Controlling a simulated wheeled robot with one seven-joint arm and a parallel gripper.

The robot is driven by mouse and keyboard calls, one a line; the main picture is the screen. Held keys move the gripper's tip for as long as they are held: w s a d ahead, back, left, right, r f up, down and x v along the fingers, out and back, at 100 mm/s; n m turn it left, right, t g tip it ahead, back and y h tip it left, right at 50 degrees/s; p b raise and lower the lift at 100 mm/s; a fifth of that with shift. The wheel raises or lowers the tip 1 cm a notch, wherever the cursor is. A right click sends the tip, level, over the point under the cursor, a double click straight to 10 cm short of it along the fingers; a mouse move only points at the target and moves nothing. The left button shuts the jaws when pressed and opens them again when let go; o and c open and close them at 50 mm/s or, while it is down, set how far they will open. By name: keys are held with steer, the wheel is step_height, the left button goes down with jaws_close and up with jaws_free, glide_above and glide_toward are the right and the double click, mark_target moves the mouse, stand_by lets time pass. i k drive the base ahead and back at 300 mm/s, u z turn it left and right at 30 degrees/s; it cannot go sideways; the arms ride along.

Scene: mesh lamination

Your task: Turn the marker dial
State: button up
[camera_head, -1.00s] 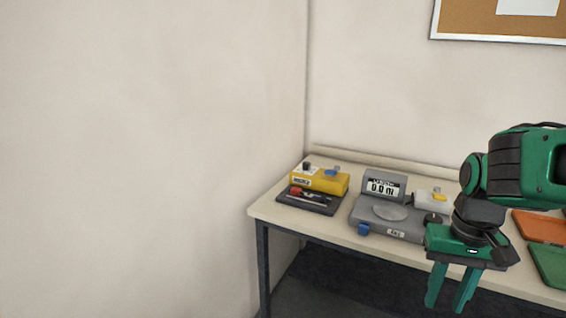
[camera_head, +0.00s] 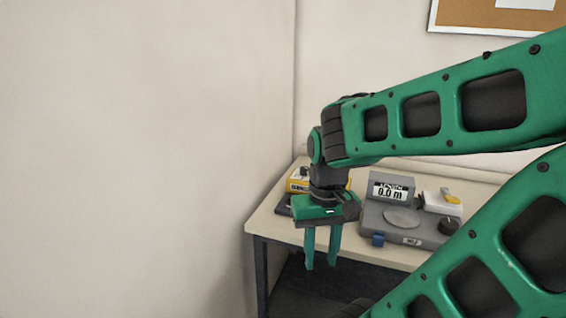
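A grey instrument (camera_head: 410,232) stands on the table, with a raised display (camera_head: 391,187) reading "0.0 m". A black round dial (camera_head: 448,226) sits at its right front, and a light grey disc (camera_head: 401,217) lies on its top. A yellow box (camera_head: 300,184) stands to the left, mostly hidden behind my gripper; its label is too small to read. I cannot tell which device is the marker. My gripper (camera_head: 321,266) points down, fingers apart and empty, in front of the yellow box and left of the grey instrument. It appears near the table's front edge.
The table (camera_head: 270,222) has a clear strip at its front left. A blue part (camera_head: 377,240) sticks out at the instrument's front left. A white box with a yellow top (camera_head: 443,200) stands behind the dial. My arm covers the table's right side.

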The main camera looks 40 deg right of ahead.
mark_target(303, 171)
steer(key=z, duration=0.35)
steer(key=i, duration=0.85)
steer(key=z, duration=0.6)
